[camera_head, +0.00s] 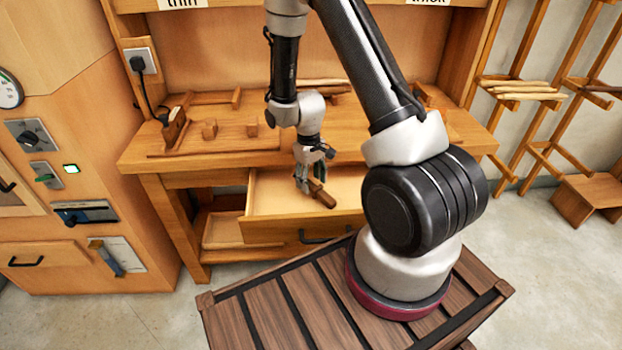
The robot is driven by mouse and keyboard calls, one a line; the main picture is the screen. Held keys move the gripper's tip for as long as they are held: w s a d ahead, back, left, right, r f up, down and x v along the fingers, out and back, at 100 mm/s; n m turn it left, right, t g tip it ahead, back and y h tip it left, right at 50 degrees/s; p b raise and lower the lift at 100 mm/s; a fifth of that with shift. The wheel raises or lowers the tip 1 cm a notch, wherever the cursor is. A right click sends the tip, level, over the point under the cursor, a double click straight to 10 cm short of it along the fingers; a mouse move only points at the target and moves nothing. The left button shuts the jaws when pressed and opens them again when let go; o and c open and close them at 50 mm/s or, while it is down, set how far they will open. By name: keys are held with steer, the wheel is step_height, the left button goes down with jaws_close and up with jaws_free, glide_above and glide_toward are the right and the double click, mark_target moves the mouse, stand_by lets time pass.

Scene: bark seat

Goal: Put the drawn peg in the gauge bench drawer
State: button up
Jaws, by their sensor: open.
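The gauge bench drawer (275,232) is pulled out below the bench top, with its pale inside showing. A short dark brown peg (322,196) is at the drawer opening, tilted down to the right. I cannot tell whether it rests on the drawer floor or is above it. My gripper (308,186) points down into the drawer opening, with its jaws open. The peg is right at its fingertips, and I cannot tell whether they touch. My arm hides the right part of the drawer.
The wooden bench top (225,145) holds small blocks, a plane-like tool (175,125) and several sticks. A cabinet with switches (75,180) stands at the left. Wooden racks (525,95) and a step stool (590,195) stand at the right. Bare floor shows at the right.

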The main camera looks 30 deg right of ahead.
steer(key=shift+w, duration=0.15)
step_height(320, 180, up, 12)
steer(key=s+d+r+m+t, duration=0.1)
steer(key=s+r+t, duration=0.1)
steer(key=s+r, duration=0.9)
steer(key=s+r+m+t, duration=0.1)
steer(key=s+r+t, duration=0.2)
steer(key=s+r, duration=0.8)
step_height(320, 180, up, 5)
steer(key=shift+d+f+m, duration=0.2)
steer(key=shift+d+m, duration=0.1)
steer(key=shift+d, duration=0.05)
